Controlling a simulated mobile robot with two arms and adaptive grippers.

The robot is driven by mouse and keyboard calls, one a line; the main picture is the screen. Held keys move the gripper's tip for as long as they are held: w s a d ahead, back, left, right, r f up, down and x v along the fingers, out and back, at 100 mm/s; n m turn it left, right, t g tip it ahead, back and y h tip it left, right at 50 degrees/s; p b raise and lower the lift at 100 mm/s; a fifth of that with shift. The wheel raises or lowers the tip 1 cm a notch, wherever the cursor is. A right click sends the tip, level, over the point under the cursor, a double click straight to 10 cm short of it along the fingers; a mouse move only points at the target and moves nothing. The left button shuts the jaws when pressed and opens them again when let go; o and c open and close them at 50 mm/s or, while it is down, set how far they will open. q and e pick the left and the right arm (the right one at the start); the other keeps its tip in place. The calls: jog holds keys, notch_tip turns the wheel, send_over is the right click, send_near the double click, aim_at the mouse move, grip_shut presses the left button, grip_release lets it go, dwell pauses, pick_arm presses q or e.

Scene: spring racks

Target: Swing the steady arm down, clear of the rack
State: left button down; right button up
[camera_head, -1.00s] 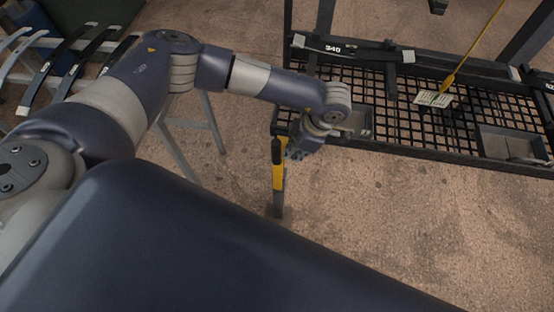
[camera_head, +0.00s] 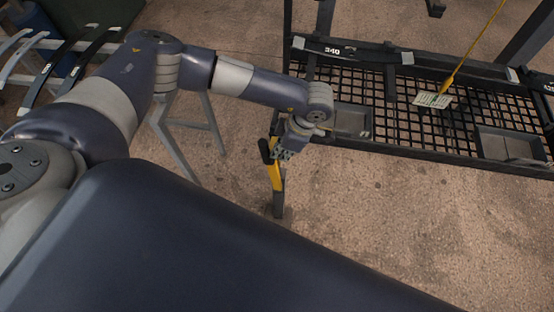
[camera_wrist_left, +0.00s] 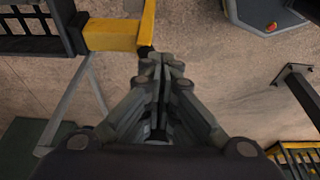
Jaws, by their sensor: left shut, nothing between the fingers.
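The steady arm (camera_head: 275,178) is a yellow bar with a black grip at the left front corner of the black mesh rack (camera_head: 420,152). In the head view its black top leans a little to the left. My left gripper (camera_head: 284,154) is beside its upper part, on the right; whether they touch is hard to tell. In the left wrist view the fingers (camera_wrist_left: 162,62) are shut and empty, with their tips close to the dark end of the yellow steady arm (camera_wrist_left: 148,22). My right gripper is not in view.
The rack holds a dark bar marked 340 (camera_head: 365,52), grey trays (camera_head: 508,145) and a white tag (camera_head: 433,100) by a yellow rod. Dark curved springs (camera_head: 85,50) lie on a stand at the upper left. The floor in front of the rack is clear.

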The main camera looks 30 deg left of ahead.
aim_at(266, 150)
pick_arm(q)
jog(key=shift+s+a+p, duration=0.15)
jog(key=shift+s+a, duration=0.15)
jog(key=shift+a, duration=0.75)
jog(key=shift+s+a+p, duration=0.15)
jog(key=shift+s+a, duration=0.1)
jog(key=shift+a, duration=0.75)
jog(key=shift+s+a+p, duration=0.4)
jog(key=shift+s+a, duration=0.95)
jog(key=shift+a, duration=3.25)
jog(key=shift+s+a+p, duration=0.35)
jog(key=shift+s+a, duration=0.95)
jog(key=shift+a, duration=3.3)
jog(key=w+d, duration=0.1)
jog(key=d, duration=0.5)
jog(key=shift+w, duration=0.35)
